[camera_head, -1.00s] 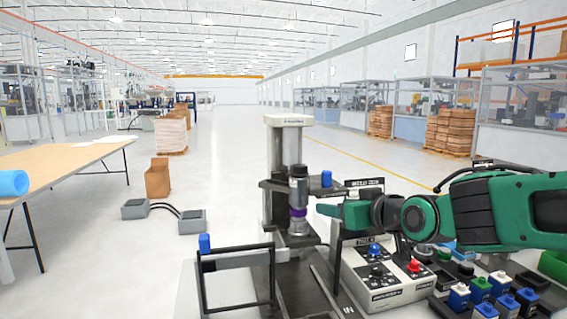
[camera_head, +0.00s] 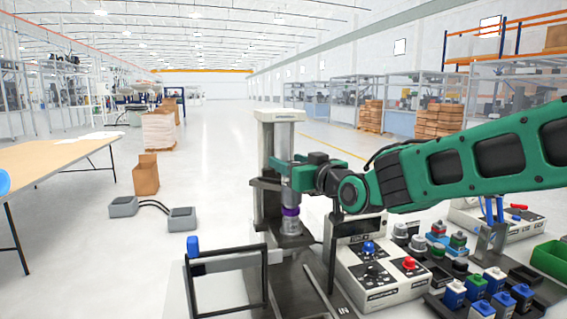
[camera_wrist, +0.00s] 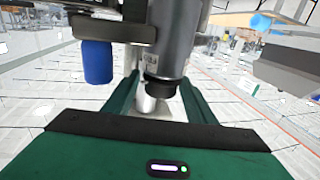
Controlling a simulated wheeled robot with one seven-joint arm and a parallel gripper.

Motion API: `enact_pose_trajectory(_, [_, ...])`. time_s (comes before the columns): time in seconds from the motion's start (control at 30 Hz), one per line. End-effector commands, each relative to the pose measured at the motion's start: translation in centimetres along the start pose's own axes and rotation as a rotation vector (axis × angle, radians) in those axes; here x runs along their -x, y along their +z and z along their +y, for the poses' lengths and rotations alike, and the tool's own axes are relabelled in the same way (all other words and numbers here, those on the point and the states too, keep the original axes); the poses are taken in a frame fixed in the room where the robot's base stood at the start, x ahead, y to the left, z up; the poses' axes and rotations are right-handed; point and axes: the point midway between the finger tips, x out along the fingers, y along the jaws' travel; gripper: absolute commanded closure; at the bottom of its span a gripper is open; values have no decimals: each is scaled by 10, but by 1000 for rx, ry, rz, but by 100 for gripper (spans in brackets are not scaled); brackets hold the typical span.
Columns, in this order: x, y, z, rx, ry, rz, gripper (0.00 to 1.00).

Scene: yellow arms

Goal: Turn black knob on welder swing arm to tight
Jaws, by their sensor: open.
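The welder (camera_head: 281,117) has a pale column and a grey cylindrical head with a purple ring (camera_head: 290,211). In the wrist view the grey cylinder (camera_wrist: 178,35) ends in a short black knob (camera_wrist: 160,89). The knob appears between the two green fingers of my gripper (camera_wrist: 158,100); I cannot tell whether they touch it. The gripper is open. In the head view my gripper (camera_head: 285,172) is at the welder head, and the knob is hidden there. A blue cap (camera_wrist: 98,62) hangs left of the left finger in the wrist view.
A control box (camera_head: 377,272) with blue, black and red knobs stands right of the welder. Several coloured blocks and a green bin (camera_head: 552,258) lie further right. A black frame (camera_head: 228,262) with a blue-capped post stands at the front left. Floor beyond is open.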

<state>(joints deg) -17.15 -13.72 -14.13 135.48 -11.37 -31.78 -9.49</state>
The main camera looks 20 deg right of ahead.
Motion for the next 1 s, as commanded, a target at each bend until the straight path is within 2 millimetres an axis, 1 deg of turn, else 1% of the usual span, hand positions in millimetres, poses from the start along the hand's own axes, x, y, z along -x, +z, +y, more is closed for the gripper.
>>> enact_pose_trajectory(0.03, [-7,0,0,0,0,-1,49])
enact_pose_trajectory(0.1, [-14,0,0,0,0,-1,49])
enact_pose_trajectory(0.23, [-24,0,0,-1,0,0,49])
enact_pose_trajectory(0.4, [-28,0,0,-1,0,1,49])
enact_pose_trajectory(0.6, [-28,0,0,-1,1,1,49])
enact_pose_trajectory(0.63, [-28,0,0,-1,1,1,52])
enact_pose_trajectory(0.67, [-28,0,0,-1,1,1,59])
enact_pose_trajectory(0.7, [-28,0,0,-1,1,1,68])
enact_pose_trajectory(0.8, [-28,0,1,-1,1,1,91])
enact_pose_trajectory(1.0, [-28,0,1,0,5,0,90])
